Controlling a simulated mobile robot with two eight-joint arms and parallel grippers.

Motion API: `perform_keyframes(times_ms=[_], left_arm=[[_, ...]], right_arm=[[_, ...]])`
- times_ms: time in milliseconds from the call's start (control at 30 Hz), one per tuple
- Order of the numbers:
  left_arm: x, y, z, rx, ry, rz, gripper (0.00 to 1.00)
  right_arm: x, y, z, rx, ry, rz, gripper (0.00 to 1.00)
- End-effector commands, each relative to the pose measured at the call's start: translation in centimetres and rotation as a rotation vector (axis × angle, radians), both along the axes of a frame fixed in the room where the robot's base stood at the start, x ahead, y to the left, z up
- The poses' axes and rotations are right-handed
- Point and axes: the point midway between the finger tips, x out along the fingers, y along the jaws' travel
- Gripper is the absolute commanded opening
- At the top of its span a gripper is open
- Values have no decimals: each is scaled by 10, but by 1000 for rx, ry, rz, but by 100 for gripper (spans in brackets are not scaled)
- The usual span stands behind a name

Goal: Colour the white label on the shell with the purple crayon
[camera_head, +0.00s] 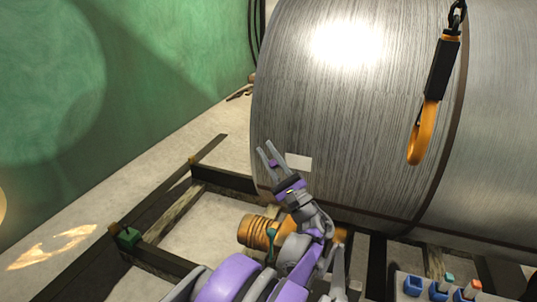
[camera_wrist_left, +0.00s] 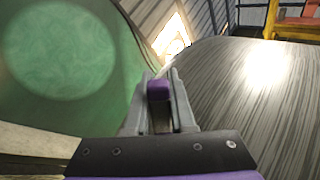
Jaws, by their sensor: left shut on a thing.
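The shell (camera_head: 350,120) is a large brushed-metal cylinder filling the right of the head view. It also shows at the right of the left wrist view (camera_wrist_left: 245,115). The white label (camera_head: 299,162) is a small blank-looking patch low on the shell's left part. My left gripper (camera_head: 268,149) is just left of the label, shut on the purple crayon (camera_head: 274,163). The crayon shows as a short purple block between the fingers in the left wrist view (camera_wrist_left: 158,90). I cannot tell whether it touches the shell. The label is not visible in the wrist view. My right gripper is not in view.
An orange and black hook (camera_head: 425,130) hangs before the shell at the right. A grey holder (camera_head: 445,292) with blue, green and red pieces is at the bottom right. A dark frame (camera_head: 160,263) and an orange ribbed part (camera_head: 257,231) lie below. A green wall (camera_head: 130,80) stands left.

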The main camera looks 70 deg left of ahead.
Motion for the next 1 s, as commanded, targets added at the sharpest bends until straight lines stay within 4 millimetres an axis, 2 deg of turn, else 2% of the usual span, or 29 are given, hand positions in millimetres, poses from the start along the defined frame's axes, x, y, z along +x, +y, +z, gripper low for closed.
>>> perform_keyframes(times_ms=[700, 1000], left_arm=[[9, 10, 0, 0, 0, 0, 0], [23, -2, 0, 0, 1, -3, 0]], right_arm=[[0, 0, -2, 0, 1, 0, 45], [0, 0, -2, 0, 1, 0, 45]])
